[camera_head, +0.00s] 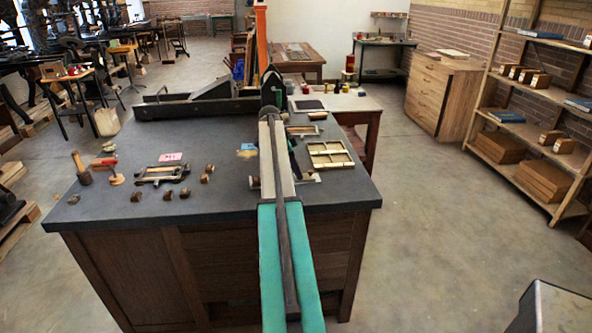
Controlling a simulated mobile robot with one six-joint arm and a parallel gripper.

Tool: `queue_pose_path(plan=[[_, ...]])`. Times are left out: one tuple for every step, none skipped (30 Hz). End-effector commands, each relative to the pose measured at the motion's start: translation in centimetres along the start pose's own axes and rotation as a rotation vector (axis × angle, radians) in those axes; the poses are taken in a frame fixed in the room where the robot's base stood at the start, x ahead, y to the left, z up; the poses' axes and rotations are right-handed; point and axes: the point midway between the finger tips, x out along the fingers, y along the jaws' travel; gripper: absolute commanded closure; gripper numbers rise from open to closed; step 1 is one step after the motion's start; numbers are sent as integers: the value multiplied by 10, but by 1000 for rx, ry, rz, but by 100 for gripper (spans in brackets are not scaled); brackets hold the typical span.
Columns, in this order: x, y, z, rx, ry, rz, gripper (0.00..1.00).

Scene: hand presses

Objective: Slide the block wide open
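A long, low black press bed (185,110) lies along the back edge of the dark-topped bench. A dark, sloped block (212,89) stands on it, left of my arm. I cannot tell for sure that this is the task's block, or how far it is slid. My arm reaches forward over the bench from the bottom of the picture. My gripper (272,88) is at its far end, near the right part of the press bed. The fingers are too small and too hidden by the arm to read. Contact with the block cannot be told.
The bench top (225,205) holds a metal frame (161,174), several small brown pieces, a mallet (81,168) and a red-based handled tool (114,174). A wooden compartment tray (330,154) lies right of my arm.

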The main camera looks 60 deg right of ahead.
Motion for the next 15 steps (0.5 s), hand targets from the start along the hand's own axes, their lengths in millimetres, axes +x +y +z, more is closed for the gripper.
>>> queue_pose_path(plan=[[0,0,0,-1,0,0,64],[0,0,0,-1,0,0,64],[0,0,0,-1,0,0,64],[-1,0,0,-1,0,0,64],[-1,0,0,-1,0,0,64],[-3,0,0,-1,0,0,64],[-4,0,0,-1,0,-1,64],[-6,0,0,-1,0,-1,64],[-8,-1,0,-1,0,-1,64],[-10,-1,0,0,0,-1,64],[-13,-1,0,0,0,-1,64],[-17,-1,1,-1,0,-1,64],[-20,-1,1,-1,0,-1,64],[-24,-1,1,-1,0,-1,64],[-28,-1,1,-1,0,-2,64]])
